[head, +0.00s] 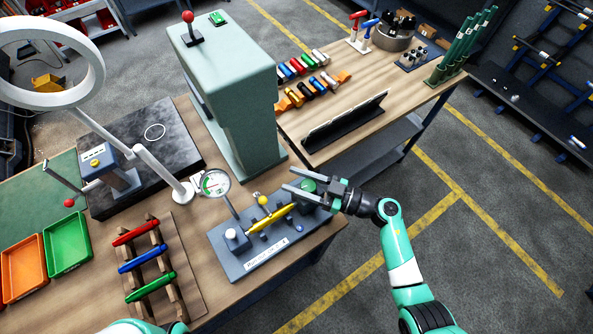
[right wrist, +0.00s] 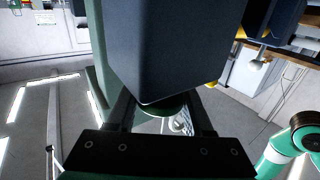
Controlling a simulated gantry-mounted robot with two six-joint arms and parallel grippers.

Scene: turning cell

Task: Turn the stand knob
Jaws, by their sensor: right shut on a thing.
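The grey stand (head: 262,262) sits on the near edge of the wooden bench. It carries a round dial gauge (head: 215,183), a yellow spindle-shaped part (head: 270,217) and a white knob (head: 231,234). A green round knob (head: 308,186) is at its right end. My right gripper (head: 289,180) comes in from the right and is shut on the green knob, with a finger on each side. In the right wrist view, a green rounded part (right wrist: 168,108) shows between the fingers, partly hidden by a large dark block (right wrist: 180,50). My left gripper is out of view.
A tall green machine column (head: 235,110) stands just behind the stand. A rack with red, blue and green handles (head: 143,260) is to the left, beside green (head: 68,243) and orange (head: 23,268) trays. A ring lamp (head: 95,62) overhangs the left. Open floor lies right.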

